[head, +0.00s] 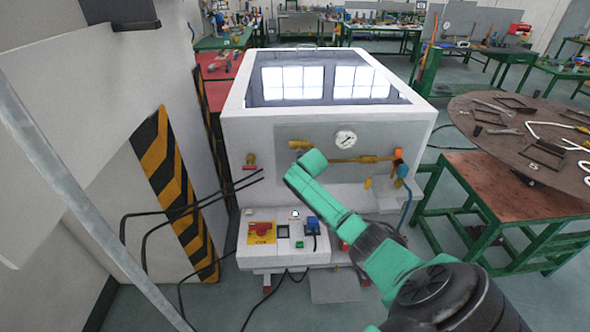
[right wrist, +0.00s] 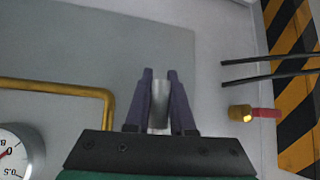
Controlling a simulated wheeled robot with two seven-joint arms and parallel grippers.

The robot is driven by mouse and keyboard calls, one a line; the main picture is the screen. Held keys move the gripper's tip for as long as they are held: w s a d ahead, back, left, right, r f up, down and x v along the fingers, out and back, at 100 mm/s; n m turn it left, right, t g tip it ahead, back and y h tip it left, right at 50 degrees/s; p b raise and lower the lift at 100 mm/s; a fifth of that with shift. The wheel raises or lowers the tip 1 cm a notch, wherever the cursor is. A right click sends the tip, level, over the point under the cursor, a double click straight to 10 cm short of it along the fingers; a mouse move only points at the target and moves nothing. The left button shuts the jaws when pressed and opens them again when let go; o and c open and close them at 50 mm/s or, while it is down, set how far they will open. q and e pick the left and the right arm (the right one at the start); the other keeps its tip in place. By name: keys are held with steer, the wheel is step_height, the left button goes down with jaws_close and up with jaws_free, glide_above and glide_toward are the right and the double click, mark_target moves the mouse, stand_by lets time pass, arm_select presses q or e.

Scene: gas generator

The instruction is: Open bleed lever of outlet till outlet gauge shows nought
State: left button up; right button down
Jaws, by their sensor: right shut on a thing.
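The white generator cabinet (head: 235,130) stands ahead, with a round gauge (head: 345,139) on its recessed front panel. The gauge is cut off at the left edge of the right wrist view (right wrist: 14,152); its reading is unclear. A brass pipe (head: 350,160) runs beside it. My right gripper (right wrist: 159,76) is shut on a grey metal piece (right wrist: 160,104), apparently a lever, in front of the panel. In the head view my green wrist hides the fingers and this piece. A brass valve with a red handle (head: 250,161) is at left, clear of the gripper. My left gripper is not in view.
An orange fitting (head: 398,154) with a blue hose (head: 406,205) is at the cabinet's right. Black cables (head: 190,209) hang at left beside a striped post (head: 170,165). A round table (head: 520,140) stands at right.

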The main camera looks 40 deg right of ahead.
steer(key=shift+f, duration=0.1)
stand_by(0.3)
steer(key=c, duration=0.8)
jaws_free()
steer(key=shift+o, duration=0.2)
steer(key=shift+s, duration=0.1)
steer(key=v, duration=1.4)
steer(key=shift+s, duration=0.15)
steer(key=shift+a, duration=0.1)
